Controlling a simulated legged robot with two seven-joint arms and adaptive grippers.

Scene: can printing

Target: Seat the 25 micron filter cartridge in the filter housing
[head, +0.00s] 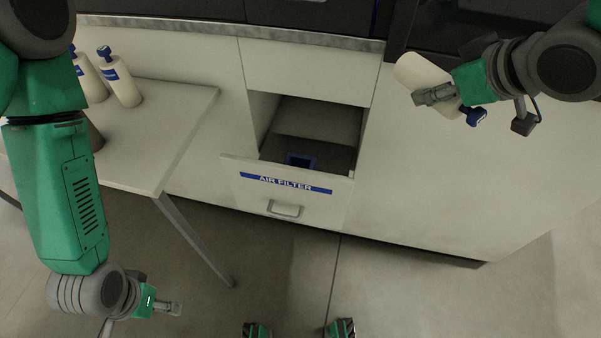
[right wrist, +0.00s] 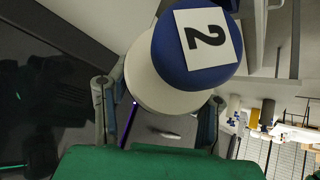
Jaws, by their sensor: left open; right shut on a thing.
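A white filter cartridge (head: 424,72) with a blue handle is held in my right gripper (head: 437,97), tilted, at the upper right in the head view. In the right wrist view, the cartridge (right wrist: 165,85) shows a blue end cap with a white label reading "2", between the fingers of my right gripper (right wrist: 157,115). No micron rating is readable on it. The open drawer marked AIR FILTER (head: 285,205) is in the middle, with a blue square frame (head: 300,160) inside, apart from the cartridge. My left gripper (head: 172,308) is open and empty, low over the floor.
Two more white cartridges with blue tops (head: 121,85) stand on the table (head: 165,125) at the left. A brownish object beside them is partly hidden by my left arm. Closed cabinet fronts (head: 440,170) flank the drawer. The floor in front is clear.

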